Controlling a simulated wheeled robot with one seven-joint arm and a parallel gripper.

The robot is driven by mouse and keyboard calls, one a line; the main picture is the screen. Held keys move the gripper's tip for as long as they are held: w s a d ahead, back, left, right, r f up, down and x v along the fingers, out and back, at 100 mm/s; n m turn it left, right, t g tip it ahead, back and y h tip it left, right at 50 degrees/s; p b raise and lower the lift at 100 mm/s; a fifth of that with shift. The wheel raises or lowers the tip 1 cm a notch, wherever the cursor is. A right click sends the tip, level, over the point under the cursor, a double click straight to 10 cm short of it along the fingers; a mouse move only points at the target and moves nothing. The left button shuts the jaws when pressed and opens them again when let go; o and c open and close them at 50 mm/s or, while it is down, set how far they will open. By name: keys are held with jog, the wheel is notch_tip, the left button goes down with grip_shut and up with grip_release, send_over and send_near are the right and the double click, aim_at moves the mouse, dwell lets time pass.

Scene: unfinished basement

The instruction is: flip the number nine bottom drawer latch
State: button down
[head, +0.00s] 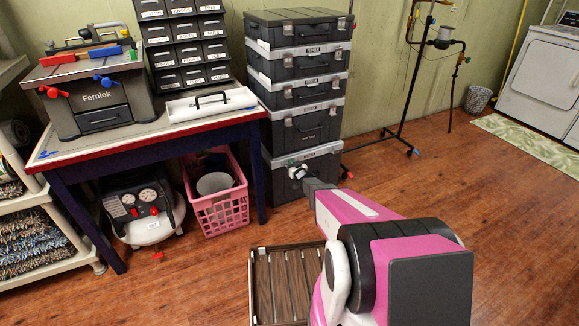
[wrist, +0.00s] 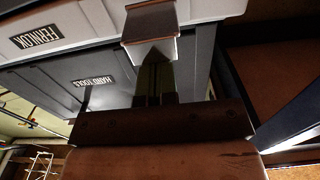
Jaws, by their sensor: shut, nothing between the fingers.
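A stack of dark grey drawer boxes with pale bands stands against the wall. Its bottom box (head: 325,170) sits on the floor; it also shows in the wrist view (wrist: 60,78) with HAND TOOLS and FERNLOK labels. A latch (wrist: 150,24) hangs over the pale band in the wrist view, directly beyond my fingertips. My gripper (head: 297,171) is at the front of the bottom box, near its left side. In the wrist view my gripper (wrist: 155,80) is shut and empty, its tips close to the latch; I cannot tell whether they touch. No number nine is readable.
A workbench (head: 150,142) stands left of the stack, with a pink basket (head: 221,213) and a compressor (head: 143,209) beneath. A slatted wooden piece (head: 281,285) lies in front, partly behind my arm. A pipe stand (head: 406,85) is right; the floor there is mostly clear.

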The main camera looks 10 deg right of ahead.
jog(key=shift+w+a+f, duration=0.1)
jog(key=shift+w+f, duration=0.1)
jog(key=shift+f, duration=0.45)
jog(key=shift+w+f, duration=0.2)
jog(key=shift+f, duration=0.4)
jog(key=shift+s+f, duration=0.15)
jog(key=shift+f, duration=0.45)
jog(key=shift+r, duration=0.1)
jog(key=shift+s, duration=0.2)
jog(key=shift+v, duration=2.4)
